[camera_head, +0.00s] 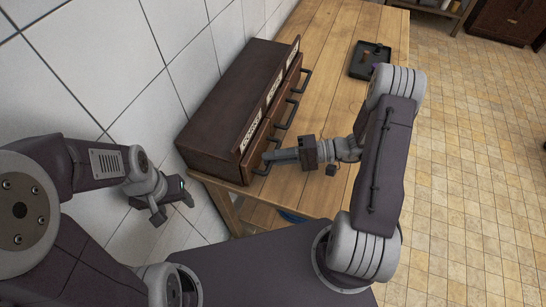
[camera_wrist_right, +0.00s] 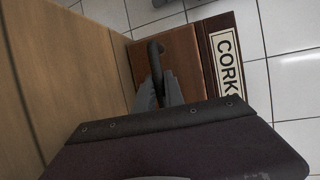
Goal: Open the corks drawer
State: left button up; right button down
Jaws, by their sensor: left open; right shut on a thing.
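The dark wooden chest (camera_head: 232,85) stands on the table against the tiled wall, with several labelled drawers in a row. The corks drawer (camera_head: 253,152) is the nearest one, under the CORKS label (camera_head: 251,130). Its front (camera_wrist_right: 181,62) and label (camera_wrist_right: 229,62) also show in the right wrist view. It looks about flush with the chest. My right gripper (camera_head: 270,156) is shut on its dark bar handle (camera_wrist_right: 154,55), whose near part the fingers hide. My left gripper (camera_head: 173,208) is open and empty, left of the chest and below the tabletop.
The other drawers have dark handles (camera_head: 288,113) further along the front. A black tray (camera_head: 359,69) with small items lies at the table's far end. Tiled floor (camera_head: 470,150) is open to the right.

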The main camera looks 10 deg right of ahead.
jog(key=shift+f, duration=0.1)
jog(key=s+d, duration=0.2)
jog(key=d, duration=0.1)
jog(key=s+d, duration=0.3)
jog(key=d, duration=0.1)
jog(key=s+d, duration=0.2)
jog(key=d, duration=0.2)
jog(key=shift+s+b, duration=0.2)
jog(key=shift+b, duration=0.15)
jog(key=c, duration=1.4)
grip_release()
jog(key=shift+c, duration=0.2)
jog(key=shift+a, duration=0.1)
jog(key=b+v, duration=0.1)
jog(key=v, duration=0.7)
jog(key=shift+s+d, duration=0.1)
jog(key=shift+d, duration=0.5)
